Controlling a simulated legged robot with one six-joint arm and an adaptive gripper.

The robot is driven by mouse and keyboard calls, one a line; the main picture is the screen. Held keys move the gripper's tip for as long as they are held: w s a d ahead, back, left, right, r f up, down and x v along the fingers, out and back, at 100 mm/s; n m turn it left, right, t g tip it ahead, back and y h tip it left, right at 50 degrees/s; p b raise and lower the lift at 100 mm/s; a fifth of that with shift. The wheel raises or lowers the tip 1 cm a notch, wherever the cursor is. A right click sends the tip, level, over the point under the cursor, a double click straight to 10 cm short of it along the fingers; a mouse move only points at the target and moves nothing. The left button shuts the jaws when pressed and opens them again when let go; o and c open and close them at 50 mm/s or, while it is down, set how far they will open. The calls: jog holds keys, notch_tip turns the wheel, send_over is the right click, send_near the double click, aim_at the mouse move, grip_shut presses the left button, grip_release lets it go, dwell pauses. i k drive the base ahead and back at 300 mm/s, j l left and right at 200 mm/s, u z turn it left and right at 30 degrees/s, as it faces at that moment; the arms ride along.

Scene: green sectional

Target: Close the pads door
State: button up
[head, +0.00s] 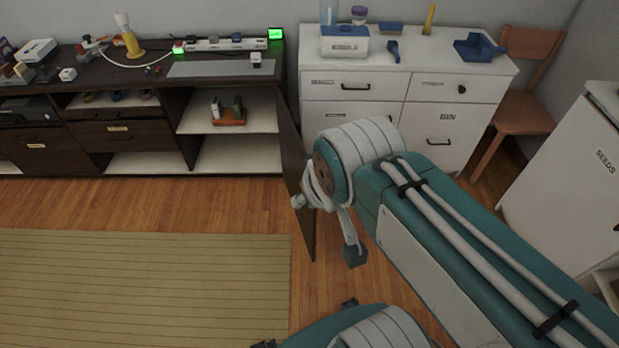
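A dark brown door (291,158) stands swung open, seen nearly edge-on, at the right end of the low dark cabinet (90,160). I cannot read a pads label on it. The open compartment beside it shows pale shelves (235,157), with an orange-based item (228,115) on the upper one. My gripper (327,228) is at the end of my teal and white arm, in front of the door's lower part and overlapping it in the picture. Whether it touches the door, and whether its fingers are open or shut, I cannot tell. My arm hides part of the door's right side.
A white drawer unit (380,90) stands right of the door, with a wooden chair (525,95) beyond it. A white cabinet marked SEEDS (570,185) is at the right. A striped tan rug (140,290) lies on the floor; the floor before the dark cabinet is clear.

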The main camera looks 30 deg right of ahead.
aim_at(293, 152)
jog(key=l+u, duration=0.25)
jog(key=l, duration=0.45)
jog(key=l+u, duration=0.2)
jog(key=l, duration=0.55)
jog(key=i+l, duration=0.15)
jog(key=l, duration=0.15)
jog(key=i+l+u, duration=0.15)
jog(key=l, duration=0.5)
jog(key=k, duration=0.35)
jog(key=i+j+z, duration=0.15)
jog(key=i+j, duration=0.1)
jog(key=i, duration=0.05)
